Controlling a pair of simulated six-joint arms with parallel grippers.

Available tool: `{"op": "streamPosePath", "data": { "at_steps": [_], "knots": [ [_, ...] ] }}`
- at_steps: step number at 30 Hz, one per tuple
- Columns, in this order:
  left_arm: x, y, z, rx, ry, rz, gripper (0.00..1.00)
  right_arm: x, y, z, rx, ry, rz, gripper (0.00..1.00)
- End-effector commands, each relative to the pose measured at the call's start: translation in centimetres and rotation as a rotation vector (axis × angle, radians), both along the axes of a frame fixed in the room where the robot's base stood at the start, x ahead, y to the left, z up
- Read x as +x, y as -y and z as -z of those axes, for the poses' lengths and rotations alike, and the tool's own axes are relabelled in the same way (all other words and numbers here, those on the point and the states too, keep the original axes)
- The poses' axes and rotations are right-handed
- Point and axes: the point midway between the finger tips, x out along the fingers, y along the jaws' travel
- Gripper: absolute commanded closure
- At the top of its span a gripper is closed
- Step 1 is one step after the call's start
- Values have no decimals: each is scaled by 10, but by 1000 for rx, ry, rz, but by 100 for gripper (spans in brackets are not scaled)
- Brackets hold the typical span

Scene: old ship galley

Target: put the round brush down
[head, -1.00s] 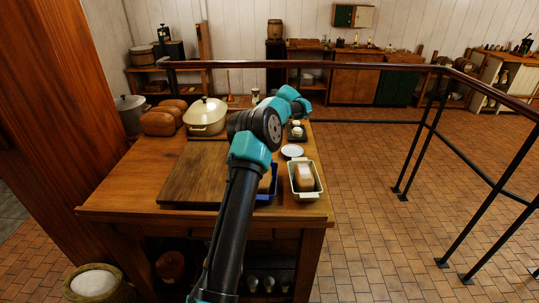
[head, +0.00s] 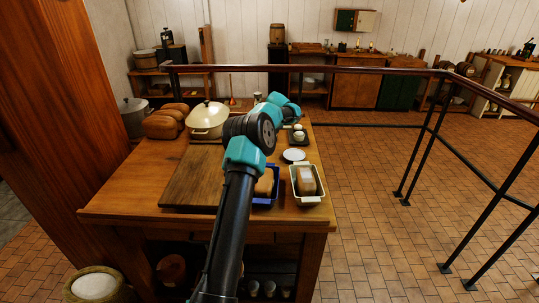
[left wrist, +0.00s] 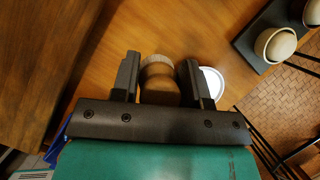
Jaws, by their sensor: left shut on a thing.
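The round brush (left wrist: 159,88), with a wooden body and a pale round end, is between the fingers of my left gripper (left wrist: 161,62) in the left wrist view. The gripper is shut on it. The wooden table surface (left wrist: 165,33) lies behind the brush; I cannot tell whether the brush touches it. In the head view my left arm reaches over the table (head: 130,190), and its own links hide the gripper and brush. My right gripper is in neither view.
A cutting board (head: 190,182) lies left of my arm. A blue dish with a loaf (head: 265,184), a cream dish (head: 307,199) and a white saucer (head: 294,155) stand right. A dark tray with pale round pieces (head: 299,139) lies beyond. A lidded pot (head: 208,120) stands behind the board.

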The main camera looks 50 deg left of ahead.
Motion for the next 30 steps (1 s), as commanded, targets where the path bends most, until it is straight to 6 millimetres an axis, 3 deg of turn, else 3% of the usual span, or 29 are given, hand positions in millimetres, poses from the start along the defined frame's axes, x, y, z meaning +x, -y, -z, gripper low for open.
{"op": "streamPosePath", "data": {
  "at_steps": [6, 19, 30],
  "knots": [
    [0, 1, 33, -2, -3, 1, 81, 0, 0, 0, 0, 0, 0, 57],
    [0, 0, 41, -1, -1, 1, 81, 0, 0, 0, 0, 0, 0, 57],
    [-1, 0, 87, -2, -1, 1, 81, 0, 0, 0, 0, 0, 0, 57]
  ]
}}
